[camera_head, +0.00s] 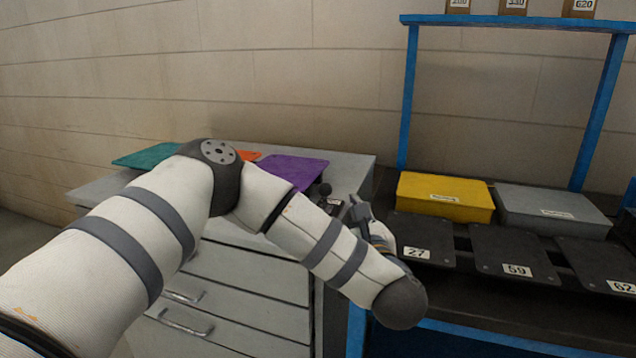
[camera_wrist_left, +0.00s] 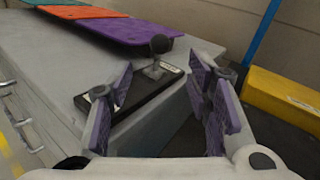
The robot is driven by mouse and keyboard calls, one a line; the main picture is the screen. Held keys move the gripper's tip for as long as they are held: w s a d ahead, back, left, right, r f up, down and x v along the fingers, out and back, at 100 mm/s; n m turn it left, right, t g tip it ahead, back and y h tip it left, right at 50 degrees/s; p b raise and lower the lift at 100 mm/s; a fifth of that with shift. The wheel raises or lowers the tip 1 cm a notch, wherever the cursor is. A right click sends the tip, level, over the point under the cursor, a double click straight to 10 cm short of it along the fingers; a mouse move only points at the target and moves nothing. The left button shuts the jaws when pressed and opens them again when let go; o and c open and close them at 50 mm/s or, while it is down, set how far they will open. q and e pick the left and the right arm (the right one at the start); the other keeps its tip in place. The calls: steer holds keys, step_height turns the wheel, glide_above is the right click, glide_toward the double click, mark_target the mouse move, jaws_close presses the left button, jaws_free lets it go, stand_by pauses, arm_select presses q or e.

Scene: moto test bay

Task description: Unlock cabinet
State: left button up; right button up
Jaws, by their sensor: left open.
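The cabinet (camera_head: 255,290) is light grey with several drawers, left of the workbench. On its top near the right edge sits a black plate with a round-headed dark lever (camera_head: 323,189). In the left wrist view the lever (camera_wrist_left: 159,46) stands on the black plate (camera_wrist_left: 150,97), which bears small pale labels. My left gripper (camera_head: 345,206) is by the cabinet's right edge, near the lever. In the left wrist view my left gripper (camera_wrist_left: 163,82) is open, with purple finger pads apart and nothing between them; the lever shows beyond the gap. My right gripper is not in view.
Teal, orange and purple panels (camera_head: 292,170) lie on the cabinet top. The workbench at right holds a yellow box (camera_head: 445,198), a grey box (camera_head: 553,212) and numbered black plates (camera_head: 515,255). A blue frame (camera_head: 408,95) rises behind.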

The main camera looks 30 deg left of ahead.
mark_target(327, 192)
arm_select(q)
steer(key=w+a+f+b, duration=0.1)
steer(key=b, duration=0.1)
steer(key=w+a+f+b, duration=0.1)
steer(key=w+a+b, duration=0.1)
steer(key=shift+w+a+b, duration=0.1)
steer(key=shift+a+b, duration=0.2)
steer(key=shift+b, duration=0.1)
steer(key=shift+w+a+r+p, duration=0.4)
steer(key=shift+w+a+r, duration=0.35)
steer(key=shift+a+r, duration=0.15)
steer(key=x, duration=0.4)
steer(key=shift+w+r, duration=0.15)
steer(key=shift+w, duration=0.05)
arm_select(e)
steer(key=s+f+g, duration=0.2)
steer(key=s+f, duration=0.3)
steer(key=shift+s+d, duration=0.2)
arm_select(q)
steer(key=shift+c, duration=0.6)
jaws_close()
